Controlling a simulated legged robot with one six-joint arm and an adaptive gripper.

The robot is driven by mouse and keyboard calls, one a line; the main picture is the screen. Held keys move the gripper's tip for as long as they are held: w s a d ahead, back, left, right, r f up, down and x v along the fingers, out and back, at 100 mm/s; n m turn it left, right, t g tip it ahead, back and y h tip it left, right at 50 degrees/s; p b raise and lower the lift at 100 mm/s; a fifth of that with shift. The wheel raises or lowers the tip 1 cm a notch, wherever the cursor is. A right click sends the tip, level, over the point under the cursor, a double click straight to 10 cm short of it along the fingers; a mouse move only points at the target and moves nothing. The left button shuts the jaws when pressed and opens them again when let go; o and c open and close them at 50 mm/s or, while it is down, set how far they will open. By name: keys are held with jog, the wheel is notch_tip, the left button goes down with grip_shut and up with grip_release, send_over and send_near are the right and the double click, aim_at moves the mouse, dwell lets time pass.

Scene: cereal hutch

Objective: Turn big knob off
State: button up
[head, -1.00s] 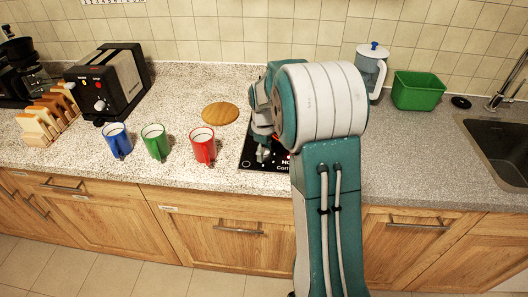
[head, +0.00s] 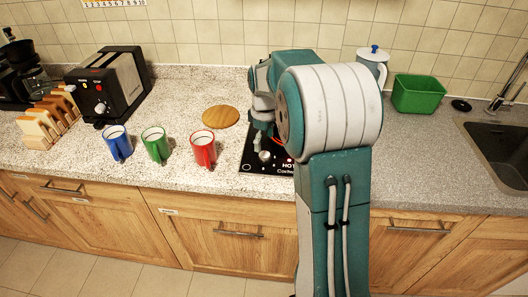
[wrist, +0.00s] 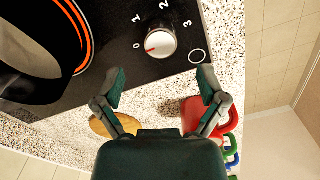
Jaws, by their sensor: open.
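The big knob (wrist: 160,42) is silver and round, on the black hotplate (wrist: 205,25) marked 0, 1, 2, 3. Its red mark points towards the 0 side in the wrist view. In the head view the knob (head: 264,156) shows near the front of the hotplate (head: 250,166). My gripper (wrist: 162,79) is open, its two dark green fingertips apart with nothing between them. In the wrist view the knob appears beyond the fingertips, with a visible gap. In the head view my arm hides much of the hotplate.
A dark pan (wrist: 30,55) sits on the hotplate beside an orange-red ring (wrist: 78,22). Red (head: 203,149), green (head: 155,143) and blue (head: 117,144) mugs stand left, with a wooden disc (head: 221,116) behind. A toaster (head: 108,84) stands farther left.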

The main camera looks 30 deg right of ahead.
aim_at(264, 154)
notch_tip(264, 154, up, 6)
dwell(0.6)
jog(key=s+a+r+m+t, duration=0.25)
jog(key=s+a, duration=0.35)
jog(key=s, duration=0.3)
jog(key=s+a+r+m+t, duration=0.2)
jog(key=s+a+r, duration=0.3)
jog(key=s, duration=0.5)
jog(key=s+a+f+m+t, duration=0.1)
jog(key=s+a+f+m, duration=0.1)
jog(key=s, duration=0.4)
jog(key=shift+s+a+f, duration=0.4)
jog(key=shift+a+f, duration=0.3)
jog(key=shift+a, duration=0.1)
